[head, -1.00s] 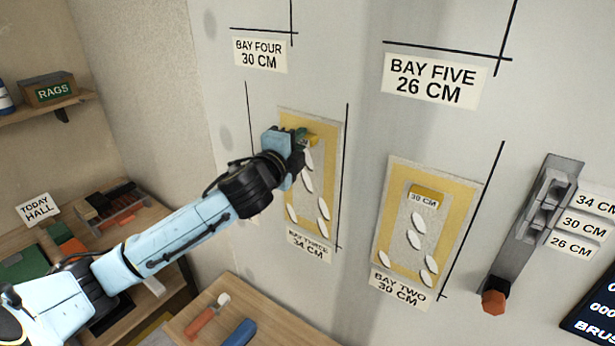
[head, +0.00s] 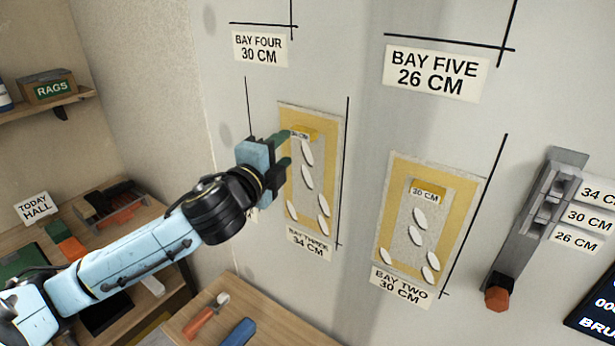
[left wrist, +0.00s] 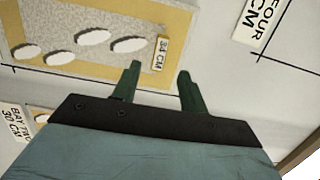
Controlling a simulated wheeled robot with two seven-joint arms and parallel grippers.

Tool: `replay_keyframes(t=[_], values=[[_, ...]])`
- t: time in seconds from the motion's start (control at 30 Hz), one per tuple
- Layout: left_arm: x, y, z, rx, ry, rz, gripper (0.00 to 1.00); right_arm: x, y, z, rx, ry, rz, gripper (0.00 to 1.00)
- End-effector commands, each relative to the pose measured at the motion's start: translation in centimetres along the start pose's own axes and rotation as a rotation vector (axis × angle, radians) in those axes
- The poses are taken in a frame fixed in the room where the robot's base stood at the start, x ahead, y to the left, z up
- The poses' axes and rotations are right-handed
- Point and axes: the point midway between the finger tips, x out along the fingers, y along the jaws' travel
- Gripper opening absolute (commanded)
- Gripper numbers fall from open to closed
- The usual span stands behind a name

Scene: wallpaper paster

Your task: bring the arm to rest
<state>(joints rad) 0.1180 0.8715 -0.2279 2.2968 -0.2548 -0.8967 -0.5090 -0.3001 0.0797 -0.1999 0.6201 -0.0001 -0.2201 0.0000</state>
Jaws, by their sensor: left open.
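My left arm (head: 140,245) reaches in from the left in the head view. Its gripper (head: 284,150) is in front of the left edge of the bay three panel (head: 312,215), near the panel's yellow 34 cm tag (head: 303,133). In the left wrist view the two green fingers (left wrist: 158,85) stand apart with nothing between them. The 34 cm tag (left wrist: 161,54) lies beyond the fingertips on the panel, apart from them. My right gripper is in neither view.
The bay two panel (head: 386,245) with a 30 cm tag is on the wall to the right. A grey slotted holder (head: 540,215) with an orange end hangs farther right. Below is a wooden table (head: 265,310) with a brush and a blue tool. A shelf unit stands at left.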

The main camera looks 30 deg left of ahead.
Motion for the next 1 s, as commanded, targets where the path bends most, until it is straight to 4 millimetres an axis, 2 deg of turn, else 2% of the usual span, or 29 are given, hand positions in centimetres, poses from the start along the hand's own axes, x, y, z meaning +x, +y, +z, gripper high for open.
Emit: replay_keyframes(t=[0.1,0.3,0.63,0.7,0.77,0.87,0.97,1.0], values=[[-2.5,0.3,0.0,0.001,0.002,0.002,0.43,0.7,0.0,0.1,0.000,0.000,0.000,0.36],[-5.0,0.1,0.0,0.000,0.001,0.001,0.43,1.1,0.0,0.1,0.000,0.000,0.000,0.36],[-6.0,0.0,0.0,-0.001,0.000,0.000,0.43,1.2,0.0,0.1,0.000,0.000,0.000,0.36],[-6.1,0.5,0.0,-0.021,-0.007,0.016,0.43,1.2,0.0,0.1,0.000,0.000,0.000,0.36],[-6.3,1.9,0.1,-0.068,-0.025,0.054,0.43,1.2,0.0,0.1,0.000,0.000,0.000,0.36],[-7.4,6.3,0.2,-0.217,-0.087,0.177,0.43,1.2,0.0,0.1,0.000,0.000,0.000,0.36],[-9.9,12.7,-0.1,-0.432,-0.196,0.364,0.43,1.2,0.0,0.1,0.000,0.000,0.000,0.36],[-11.4,15.3,-0.5,-0.522,-0.249,0.446,0.43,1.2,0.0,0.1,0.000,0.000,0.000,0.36]])
